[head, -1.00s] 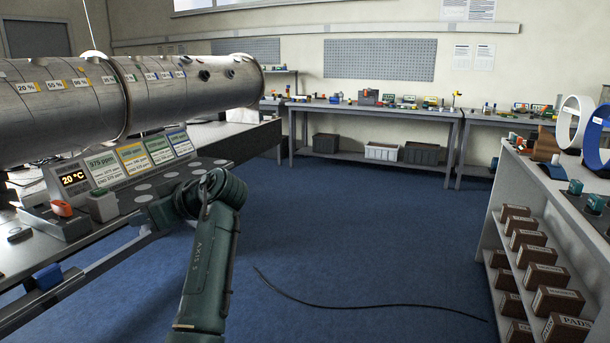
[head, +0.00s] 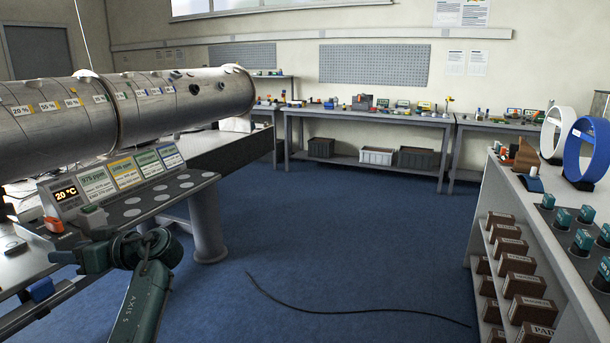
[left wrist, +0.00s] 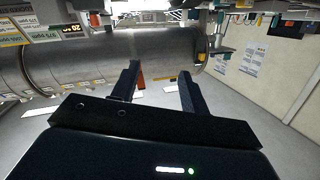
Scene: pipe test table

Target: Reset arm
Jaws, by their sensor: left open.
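My left arm reaches in from the lower left in the head view, a green link marked "AXIS 5" bent at a round joint. Its left gripper (head: 78,257) is beside the front edge of the bench, below the sensor panel, and its fingers are hard to make out there. In the left wrist view the left gripper (left wrist: 158,72) is open, with two dark fingers apart and nothing between them. That view shows the room upside down, with the steel pipe (left wrist: 75,65) beyond the fingers. My right gripper is not in view.
The steel pipe (head: 180,100) lies above the bench on the left. A panel with coloured cards (head: 125,172) and a 20 °C display stands under it. A white shelf (head: 560,255) with brown boxes is on the right. A black cable (head: 340,311) lies on open blue floor.

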